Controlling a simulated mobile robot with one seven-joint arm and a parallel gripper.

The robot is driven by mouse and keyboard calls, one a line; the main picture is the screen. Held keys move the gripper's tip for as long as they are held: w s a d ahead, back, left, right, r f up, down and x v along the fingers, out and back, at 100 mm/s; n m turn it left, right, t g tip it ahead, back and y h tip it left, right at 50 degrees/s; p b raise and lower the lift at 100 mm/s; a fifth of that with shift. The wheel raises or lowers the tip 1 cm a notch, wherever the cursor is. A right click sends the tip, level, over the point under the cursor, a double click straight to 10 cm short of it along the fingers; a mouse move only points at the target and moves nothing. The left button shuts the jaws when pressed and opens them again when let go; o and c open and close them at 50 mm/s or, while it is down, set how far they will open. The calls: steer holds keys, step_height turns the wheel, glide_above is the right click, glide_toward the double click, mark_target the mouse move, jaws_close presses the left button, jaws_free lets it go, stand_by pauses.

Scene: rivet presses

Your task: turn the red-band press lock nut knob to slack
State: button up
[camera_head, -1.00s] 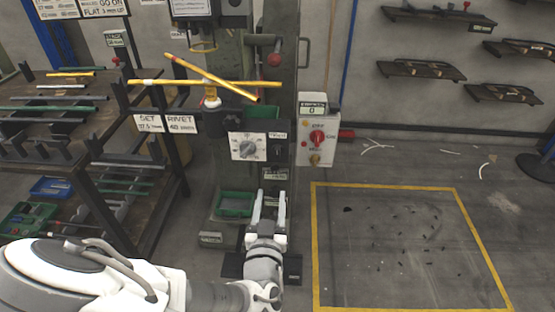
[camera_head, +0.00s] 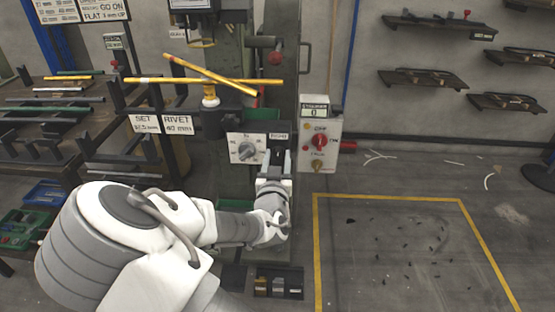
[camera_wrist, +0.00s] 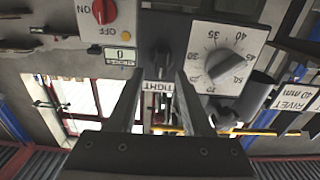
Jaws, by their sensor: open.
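The lock nut knob (camera_wrist: 161,63) is a small black knob on the press front, beside the white dial plate. A label reading TIGHT (camera_wrist: 158,87) sits by it in the wrist view. My gripper (camera_wrist: 160,74) is open, its two fingers on either side of the knob in that view; I cannot tell whether they touch it. I cannot tell which way the knob points. In the head view my gripper (camera_head: 278,153) is in front of the small panel right of the dial and hides most of the knob. I see no clear red band on the press.
The dial plate (camera_head: 246,148) with its grey knob is left of my gripper. A control box (camera_head: 319,141) with a red switch stands to the right. Yellow rods (camera_head: 210,80) lie crossed above. A rack of bars is at left. The yellow-marked floor at right is clear except for scraps.

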steer(key=shift+w, duration=0.35)
jaws_close()
